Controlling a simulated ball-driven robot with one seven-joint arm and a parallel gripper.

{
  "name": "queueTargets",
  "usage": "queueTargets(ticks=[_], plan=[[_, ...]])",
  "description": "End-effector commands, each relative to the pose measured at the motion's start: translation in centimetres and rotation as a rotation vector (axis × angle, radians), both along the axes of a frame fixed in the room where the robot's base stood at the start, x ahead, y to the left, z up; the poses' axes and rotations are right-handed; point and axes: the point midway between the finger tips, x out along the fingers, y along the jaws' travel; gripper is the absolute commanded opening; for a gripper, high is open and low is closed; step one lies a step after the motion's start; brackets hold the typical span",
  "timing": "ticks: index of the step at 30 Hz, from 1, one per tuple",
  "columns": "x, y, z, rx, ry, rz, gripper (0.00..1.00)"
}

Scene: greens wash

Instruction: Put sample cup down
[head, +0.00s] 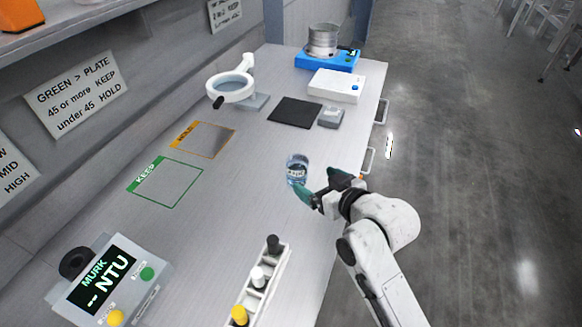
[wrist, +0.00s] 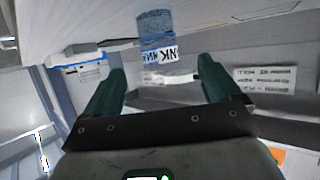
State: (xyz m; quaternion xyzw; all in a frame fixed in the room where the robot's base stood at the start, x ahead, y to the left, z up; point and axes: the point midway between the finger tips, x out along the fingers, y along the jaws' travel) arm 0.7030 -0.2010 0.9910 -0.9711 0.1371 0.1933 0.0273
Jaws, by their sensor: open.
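The sample cup (head: 297,165) is a clear blue-tinted beaker with a white printed label. It appears to stand upright on the grey bench, near the bench's right side. In the wrist view the cup (wrist: 156,25) shows at the top, beyond the fingertips and inverted, its label partly legible. My gripper (head: 319,184) is close to the right of the cup, at the bench's edge. Its two green fingers (wrist: 160,82) are spread apart with nothing between them. One fingertip looks very near the cup's base; I cannot tell whether it touches.
A green KEEP outline (head: 168,184) and an orange HOLD outline (head: 204,139) are empty on the left. A vial rack (head: 262,283) stands in front, an NTU meter (head: 108,285) front left. A magnifier (head: 232,88), black mat (head: 295,112) and blue scale (head: 327,62) are further back.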

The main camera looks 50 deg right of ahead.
Motion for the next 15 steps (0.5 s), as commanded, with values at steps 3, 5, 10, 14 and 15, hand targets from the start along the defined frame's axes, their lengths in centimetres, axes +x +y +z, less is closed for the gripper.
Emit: queueTargets(ticks=[3, 5, 10, 14, 15], plan=[[1.8, -0.6, -0.6, 0.0, 0.0, 0.0, 0.9], [2.6, -0.8, -0.9, -0.001, -0.001, -0.001, 0.9], [4.0, -1.2, -1.6, 0.0, 0.001, 0.0, 0.9], [4.8, -1.5, -1.6, 0.0, 0.0, 0.0, 0.9], [5.3, -1.6, -1.6, 0.0, -0.001, 0.0, 0.9]])
